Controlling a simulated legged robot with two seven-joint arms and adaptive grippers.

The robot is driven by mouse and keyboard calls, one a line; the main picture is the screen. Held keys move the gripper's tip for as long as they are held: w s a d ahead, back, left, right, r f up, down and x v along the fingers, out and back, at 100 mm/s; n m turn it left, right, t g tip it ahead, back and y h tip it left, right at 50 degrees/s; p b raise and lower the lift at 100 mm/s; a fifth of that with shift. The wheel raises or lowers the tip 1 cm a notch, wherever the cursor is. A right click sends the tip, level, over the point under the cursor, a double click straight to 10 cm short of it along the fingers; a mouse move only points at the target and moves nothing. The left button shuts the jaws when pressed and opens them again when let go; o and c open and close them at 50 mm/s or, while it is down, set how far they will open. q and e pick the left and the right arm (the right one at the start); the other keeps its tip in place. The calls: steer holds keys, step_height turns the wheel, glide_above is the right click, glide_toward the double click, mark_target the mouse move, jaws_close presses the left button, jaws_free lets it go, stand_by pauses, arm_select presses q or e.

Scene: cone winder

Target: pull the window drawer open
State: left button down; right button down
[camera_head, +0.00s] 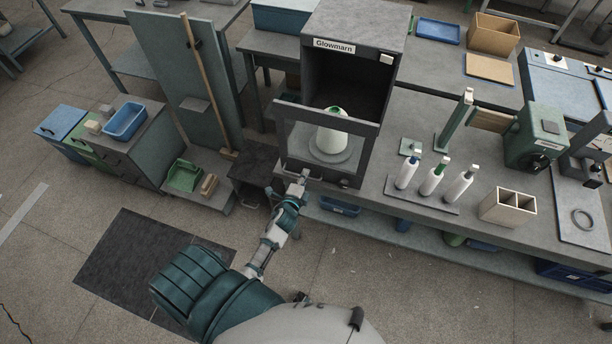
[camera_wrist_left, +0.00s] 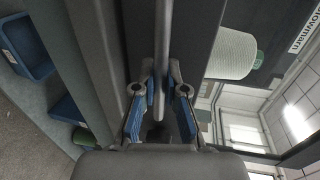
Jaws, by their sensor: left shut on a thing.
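The window drawer (camera_head: 326,127) belongs to the dark grey cabinet (camera_head: 352,22) labelled Glowmarn. Its framed clear front stands out forward of the cabinet, and the dark opening shows above and behind it. A white yarn cone (camera_head: 332,134) with a green tip stands upright behind the window; it also shows in the left wrist view (camera_wrist_left: 233,54). My left gripper (camera_head: 303,176) is at the lower edge of the drawer front. In the left wrist view its blue-padded fingers (camera_wrist_left: 160,108) are shut on the bar handle (camera_wrist_left: 162,60). My right gripper is not in view.
Several bottles (camera_head: 433,178) stand on a tray right of the drawer, beside a divided wooden box (camera_head: 508,208). A green machine (camera_head: 535,137) is farther right. A green scoop-like bin (camera_head: 184,175) sits on a low shelf at left. The floor around the dark mat (camera_head: 140,260) is open.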

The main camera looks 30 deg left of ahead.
arm_select(q)
steer(key=shift+s+a+f, duration=0.15)
steer(key=shift+a, duration=0.15)
steer(key=c, duration=1.3)
jaws_free()
steer(key=shift+o, duration=0.5)
steer(key=shift+a, duration=0.2)
steer(key=v, duration=1.1)
steer(key=shift+s, duration=0.4)
steer(key=shift+d, duration=0.1)
